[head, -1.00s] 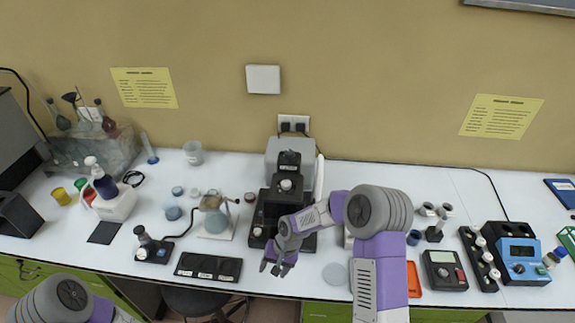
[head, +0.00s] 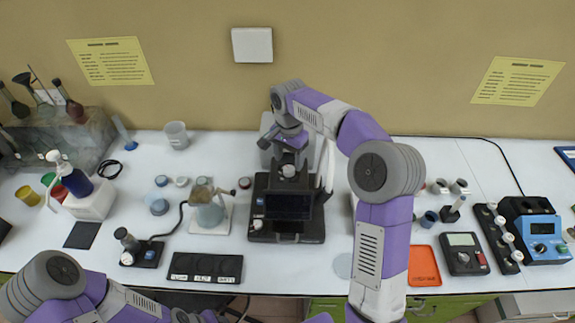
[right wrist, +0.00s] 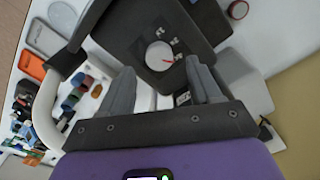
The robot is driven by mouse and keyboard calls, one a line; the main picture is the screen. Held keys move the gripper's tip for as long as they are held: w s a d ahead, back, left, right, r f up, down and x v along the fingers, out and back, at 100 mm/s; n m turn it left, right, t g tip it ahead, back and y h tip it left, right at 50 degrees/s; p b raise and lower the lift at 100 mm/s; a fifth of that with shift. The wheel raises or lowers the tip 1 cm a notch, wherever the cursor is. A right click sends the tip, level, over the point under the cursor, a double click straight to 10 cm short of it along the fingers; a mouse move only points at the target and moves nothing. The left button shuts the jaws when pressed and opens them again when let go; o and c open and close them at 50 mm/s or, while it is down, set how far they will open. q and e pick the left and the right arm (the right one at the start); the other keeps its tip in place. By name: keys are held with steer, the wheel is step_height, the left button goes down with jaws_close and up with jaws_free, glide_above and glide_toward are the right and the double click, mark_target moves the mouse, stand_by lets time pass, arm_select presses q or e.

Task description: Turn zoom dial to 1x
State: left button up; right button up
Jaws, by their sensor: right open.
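The zoom dial (right wrist: 159,56) is a pale round disc with a red mark, set on a dark housing with small labels around it, in the right wrist view. In the head view the pale dial (head: 288,171) shows on top of the black device (head: 287,207) at the middle of the bench. My right gripper (right wrist: 163,74) is open, with one finger on each side of the dial in the picture; nothing is between the fingers. I cannot tell contact with the dial. In the head view the right gripper (head: 293,138) is above and behind the dial. My left gripper is out of view.
A flask on a stand (head: 210,212) is left of the device, with a black three-part tray (head: 206,267) in front. An orange tray (head: 423,266), a meter (head: 464,253) and a blue instrument (head: 537,238) are on the right. A white curved tube (head: 325,167) rises beside the device.

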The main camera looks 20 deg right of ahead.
mark_target(289, 169)
step_height(289, 169, down, 3)
steer(key=shift+s+f, duration=0.1)
steer(key=shift+s, duration=0.05)
steer(key=shift+f, duration=0.25)
steer(key=c, duration=1)
steer(key=shift+c, duration=0.2)
